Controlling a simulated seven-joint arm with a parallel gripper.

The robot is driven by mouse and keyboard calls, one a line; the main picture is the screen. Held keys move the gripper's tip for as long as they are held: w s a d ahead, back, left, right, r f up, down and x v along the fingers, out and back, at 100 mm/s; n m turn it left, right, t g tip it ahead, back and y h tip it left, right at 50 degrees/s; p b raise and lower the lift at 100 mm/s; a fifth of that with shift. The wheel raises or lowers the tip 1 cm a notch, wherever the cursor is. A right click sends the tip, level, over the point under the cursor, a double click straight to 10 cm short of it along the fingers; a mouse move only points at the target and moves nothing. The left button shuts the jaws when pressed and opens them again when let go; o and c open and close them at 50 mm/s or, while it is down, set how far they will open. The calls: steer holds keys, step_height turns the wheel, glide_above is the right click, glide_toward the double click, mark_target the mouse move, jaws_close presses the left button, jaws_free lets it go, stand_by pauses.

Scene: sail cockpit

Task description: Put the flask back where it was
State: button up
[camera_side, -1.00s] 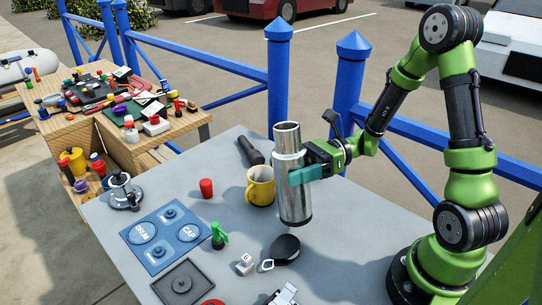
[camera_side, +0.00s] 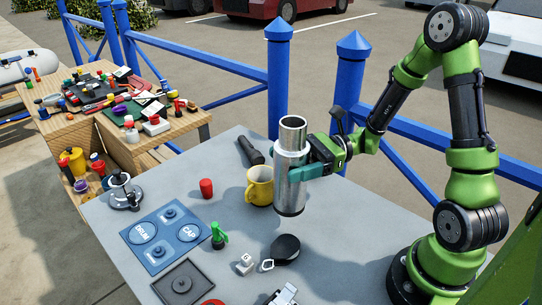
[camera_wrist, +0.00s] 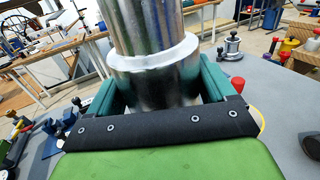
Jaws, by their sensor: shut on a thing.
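The flask (camera_side: 291,188) is a tall, shiny silver cylinder with a wider collar near the top, and it is upright. My gripper (camera_side: 296,174) is shut around its middle, with teal fingers on either side. The flask's base appears a little above the grey table (camera_side: 330,252), just right of the yellow mug (camera_side: 260,184). In the wrist view the flask (camera_wrist: 155,75) stands between the teal fingers and its top is out of frame. I cannot tell which spot on the table it came from.
A black torch (camera_side: 250,150) lies behind the mug. A red cylinder (camera_side: 206,188), green clip (camera_side: 218,235), white cube (camera_side: 244,263) and black oval block (camera_side: 286,249) are nearby. The blue DRUM/CAP board (camera_side: 165,238), dark tray (camera_side: 182,285) and silver winch (camera_side: 124,192) are left.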

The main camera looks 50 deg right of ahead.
step_height(320, 180, up, 13)
steer(key=s+a+f+n+g, duration=0.5)
steer(key=s+f+n+g, duration=0.4)
steer(key=s+g, duration=0.4)
steer(key=s+d+f+n+g+h, duration=0.4)
steer(key=s+d+n+g+h, duration=0.45)
steer(key=n+g+h, duration=0.55)
steer(key=w+d+r+n+t+h, duration=0.25)
steer(key=d+n+t+h, duration=0.25)
steer(key=h, duration=0.4)
steer(key=w+d+r+n+t+h, duration=0.2)
steer(key=w+d+n+t+h, duration=0.15)
steer(key=d+n+h, duration=0.35)
steer(key=w+a+r+n+t+h, duration=0.35)
steer(key=w+r+n+t, duration=0.5)
steer(key=w+t, duration=0.4)
step_height(320, 180, down, 19)
steer(key=s+t, duration=0.1)
steer(key=s, duration=0.1)
steer(key=shift+d+m+h, duration=0.2)
steer(key=shift+m+h, duration=0.15)
steer(key=shift+m, duration=0.1)
steer(key=shift+s, duration=0.1)
